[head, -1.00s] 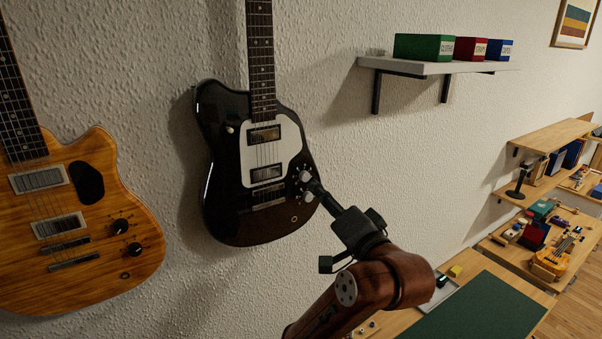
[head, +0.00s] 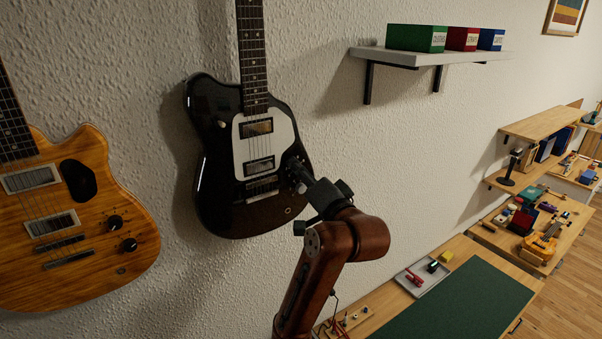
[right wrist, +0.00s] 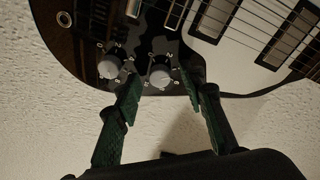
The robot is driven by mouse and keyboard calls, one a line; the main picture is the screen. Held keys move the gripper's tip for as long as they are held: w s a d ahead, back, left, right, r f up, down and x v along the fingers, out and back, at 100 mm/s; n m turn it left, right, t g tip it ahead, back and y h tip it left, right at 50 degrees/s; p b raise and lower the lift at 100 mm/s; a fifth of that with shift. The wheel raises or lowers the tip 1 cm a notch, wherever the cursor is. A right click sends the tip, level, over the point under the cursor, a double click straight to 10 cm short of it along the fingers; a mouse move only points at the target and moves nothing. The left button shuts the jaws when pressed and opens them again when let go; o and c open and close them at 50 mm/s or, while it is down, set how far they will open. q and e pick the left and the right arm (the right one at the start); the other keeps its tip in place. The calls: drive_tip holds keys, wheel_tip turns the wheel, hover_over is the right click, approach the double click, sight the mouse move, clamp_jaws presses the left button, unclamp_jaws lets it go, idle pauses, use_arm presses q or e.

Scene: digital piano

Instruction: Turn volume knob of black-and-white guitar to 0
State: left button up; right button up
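The black-and-white guitar (head: 222,190) hangs on the wall, with a black body and white pickguard. In the head view my right gripper (head: 301,178) reaches its lower right side and hides most of the knobs. The right wrist view shows two grey-white knobs with number marks around them, one at the left (right wrist: 108,68) and one at the right (right wrist: 160,74). My right gripper's fingers (right wrist: 162,82) are apart, one on each side of the right-hand knob, with gaps visible. I cannot tell which knob is for volume. My left gripper is not in view.
An orange wooden guitar (head: 80,210) hangs to the left. A wall shelf (head: 430,58) with green, red and blue boxes is at upper right. A table with a green mat (head: 460,308) and a small tray (head: 423,277) stands below right.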

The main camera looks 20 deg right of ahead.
clamp_jaws()
drive_tip(key=shift+n, duration=0.3)
drive_tip(key=n+y+p, duration=0.1)
drive_tip(key=n, duration=0.6)
drive_tip(key=n+t+y+p, duration=0.1)
drive_tip(key=n, duration=0.6)
drive_tip(key=n+y, duration=0.1)
drive_tip(key=n, duration=0.6)
drive_tip(key=shift+w+d+f+y+p, duration=0.1)
drive_tip(key=shift+d+f+y+p, duration=0.2)
drive_tip(key=shift+y+p, duration=0.1)
drive_tip(key=shift+n, duration=0.4)
